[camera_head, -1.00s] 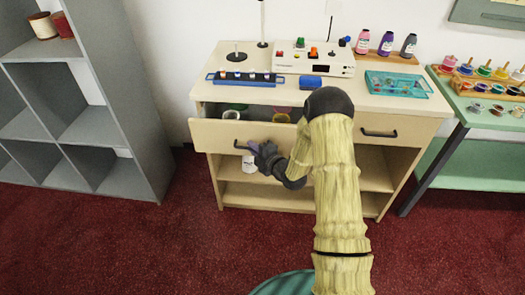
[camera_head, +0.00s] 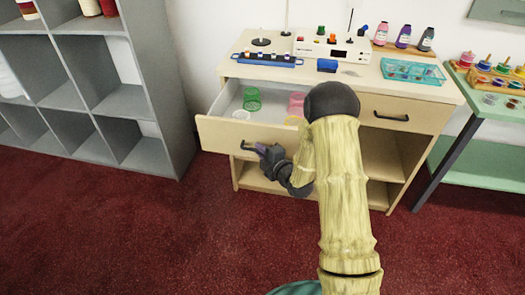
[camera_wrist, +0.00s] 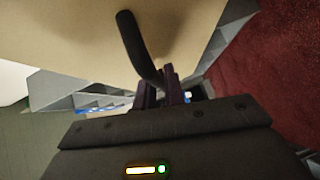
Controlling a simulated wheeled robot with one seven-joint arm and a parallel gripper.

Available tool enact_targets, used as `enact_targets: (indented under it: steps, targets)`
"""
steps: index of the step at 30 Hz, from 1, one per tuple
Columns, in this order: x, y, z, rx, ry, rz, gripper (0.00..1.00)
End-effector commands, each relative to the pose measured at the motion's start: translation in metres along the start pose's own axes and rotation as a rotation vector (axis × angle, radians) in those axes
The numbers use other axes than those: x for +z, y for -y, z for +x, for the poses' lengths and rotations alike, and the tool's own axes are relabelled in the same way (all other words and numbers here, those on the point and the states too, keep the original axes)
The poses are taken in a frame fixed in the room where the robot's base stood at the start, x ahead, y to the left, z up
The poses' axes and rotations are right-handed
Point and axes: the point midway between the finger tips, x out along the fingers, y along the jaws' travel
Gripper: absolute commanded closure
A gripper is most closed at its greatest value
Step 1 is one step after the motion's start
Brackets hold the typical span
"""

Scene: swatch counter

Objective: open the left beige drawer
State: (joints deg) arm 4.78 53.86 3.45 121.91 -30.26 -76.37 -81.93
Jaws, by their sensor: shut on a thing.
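The left beige drawer (camera_head: 232,137) is pulled out of the beige counter, and its inside shows from above. Green, white, pink and yellow cups stand in it. My gripper (camera_head: 264,150) is at the drawer front and is shut on the drawer's dark handle (camera_head: 247,147). In the wrist view the dark handle (camera_wrist: 138,45) runs from the beige drawer front (camera_wrist: 80,30) down to the jaws (camera_wrist: 168,85). My arm covers the drawer's right end in the head view.
The counter top (camera_head: 350,80) holds a white device (camera_head: 333,48), bottles and a teal tray (camera_head: 412,71). The right drawer (camera_head: 400,113) is shut. A grey shelf (camera_head: 150,80) stands left, a green table (camera_head: 480,160) right. Red carpet (camera_head: 230,240) lies clear in front.

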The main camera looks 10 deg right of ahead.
Motion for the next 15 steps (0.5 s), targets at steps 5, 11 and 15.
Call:
enact_targets:
  steps: [5,11,15]
  targets:
    - [-0.0043,0.0010,0.0003,-0.001,-0.009,0.002,1.00]
    - [-0.0034,0.0006,0.0002,-0.001,-0.008,0.002,1.00]
    - [-0.0023,0.0004,-0.0001,0.000,-0.005,0.002,0.68]
